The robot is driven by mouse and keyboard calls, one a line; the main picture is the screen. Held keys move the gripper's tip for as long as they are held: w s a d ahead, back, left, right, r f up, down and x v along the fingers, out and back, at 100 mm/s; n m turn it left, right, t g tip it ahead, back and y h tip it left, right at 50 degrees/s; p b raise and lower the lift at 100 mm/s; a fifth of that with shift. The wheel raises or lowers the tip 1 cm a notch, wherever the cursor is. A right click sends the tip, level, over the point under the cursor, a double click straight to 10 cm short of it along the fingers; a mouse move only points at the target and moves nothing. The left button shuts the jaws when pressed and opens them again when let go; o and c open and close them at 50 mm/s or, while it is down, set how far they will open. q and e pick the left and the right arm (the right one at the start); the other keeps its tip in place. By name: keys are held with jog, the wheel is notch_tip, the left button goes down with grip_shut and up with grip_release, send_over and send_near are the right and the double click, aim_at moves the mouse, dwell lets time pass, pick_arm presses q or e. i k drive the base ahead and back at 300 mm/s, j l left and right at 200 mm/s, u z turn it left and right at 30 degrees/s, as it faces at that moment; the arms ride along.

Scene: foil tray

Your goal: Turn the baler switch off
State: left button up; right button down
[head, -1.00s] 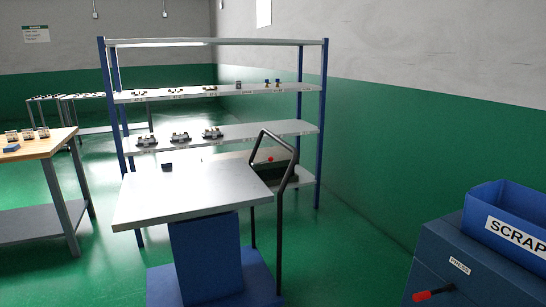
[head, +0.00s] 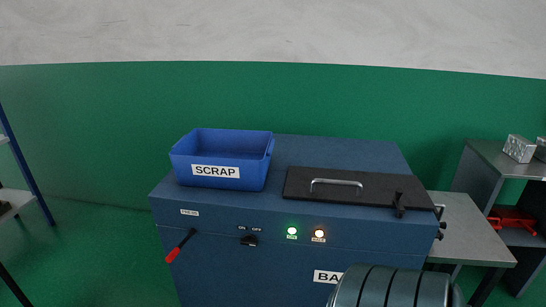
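The baler (head: 345,240) is a blue cabinet that stands in the middle of the head view, against the green wall. Its small black switch (head: 249,241) is on the front face, under the ON and OFF labels (head: 249,228). The switch is too small to tell which way it points. To its right, a green lamp (head: 292,231) and a pale orange lamp (head: 319,233) both look lit. Neither of my grippers is in view.
A blue SCRAP bin (head: 198,152) and a black lid (head: 300,184) with a handle are on top. A red-handled lever (head: 173,255) sticks out at the front left. A grey ribbed cylinder (head: 375,290) stands before the right front. A grey table (head: 470,225) is at right.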

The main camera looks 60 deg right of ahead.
aim_at(249, 240)
jog(key=z, duration=1.7)
